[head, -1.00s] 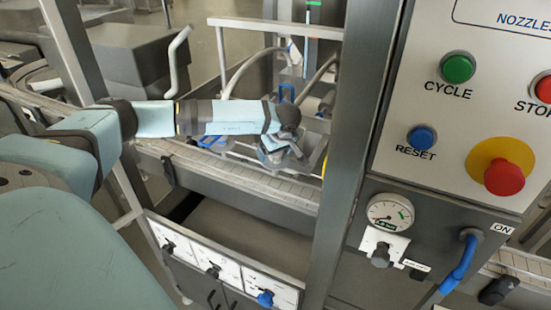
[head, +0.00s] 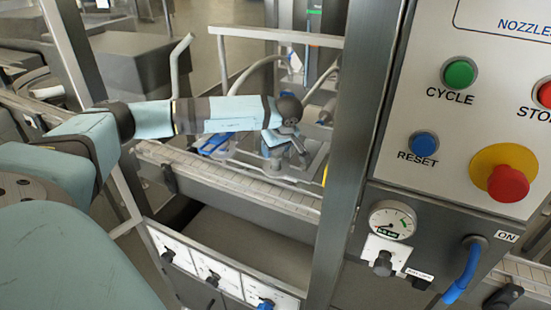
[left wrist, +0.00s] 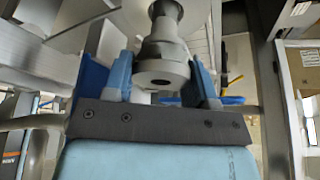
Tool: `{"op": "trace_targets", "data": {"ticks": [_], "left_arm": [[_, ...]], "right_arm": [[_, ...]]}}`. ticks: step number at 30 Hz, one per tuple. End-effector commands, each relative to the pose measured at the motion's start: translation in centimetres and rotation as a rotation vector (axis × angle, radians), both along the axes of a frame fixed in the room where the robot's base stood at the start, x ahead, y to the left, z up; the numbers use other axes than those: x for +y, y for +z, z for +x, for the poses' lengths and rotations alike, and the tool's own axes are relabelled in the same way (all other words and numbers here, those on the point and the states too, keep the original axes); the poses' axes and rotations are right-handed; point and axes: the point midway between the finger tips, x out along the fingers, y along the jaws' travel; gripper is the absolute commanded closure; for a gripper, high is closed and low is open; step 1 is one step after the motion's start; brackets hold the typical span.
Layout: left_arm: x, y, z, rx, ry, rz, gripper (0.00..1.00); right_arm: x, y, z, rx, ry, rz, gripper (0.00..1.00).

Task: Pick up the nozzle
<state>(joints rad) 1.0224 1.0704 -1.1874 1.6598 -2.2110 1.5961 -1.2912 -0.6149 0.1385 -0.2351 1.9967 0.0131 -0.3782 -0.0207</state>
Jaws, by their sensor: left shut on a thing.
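A grey metal nozzle (left wrist: 163,68) with a stepped round body and a hole in its end face sits between the two blue fingers of my left gripper (left wrist: 162,82) in the left wrist view. The gripper is shut on it. In the head view my left gripper (head: 284,147) is over the machine's interior, behind the frame post and above the conveyor. The nozzle is too small and too covered there to make out clearly. My right gripper is not in view.
A grey upright post (head: 352,130) stands just right of my left gripper. A control panel (head: 440,110) with buttons is at the right. A slatted conveyor (head: 240,183) runs below the hand. Bent metal rails (head: 262,72) stand behind the arm.

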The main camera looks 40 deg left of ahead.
Motion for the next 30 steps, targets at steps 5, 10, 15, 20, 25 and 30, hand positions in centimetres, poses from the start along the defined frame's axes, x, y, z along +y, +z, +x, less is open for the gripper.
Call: {"op": "trace_targets", "data": {"ticks": [5,10,15,20,25,30], "left_arm": [[0.0,3.9,0.1,-0.006,0.000,-0.001,0.77],[0.0,7.9,0.1,-0.005,0.000,-0.001,0.77],[0.0,11.5,0.1,-0.005,-0.001,0.000,0.77],[0.0,14.1,0.1,-0.003,0.000,0.000,0.77],[0.0,15.7,0.0,-0.001,0.000,0.000,0.77],[0.0,16.2,0.0,-0.001,0.000,0.000,0.77]], "right_arm": [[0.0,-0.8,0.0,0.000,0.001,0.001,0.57],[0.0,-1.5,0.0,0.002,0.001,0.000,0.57],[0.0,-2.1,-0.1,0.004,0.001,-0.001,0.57],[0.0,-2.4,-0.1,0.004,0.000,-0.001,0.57],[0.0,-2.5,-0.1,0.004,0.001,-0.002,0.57],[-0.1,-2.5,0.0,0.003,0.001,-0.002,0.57]]}}
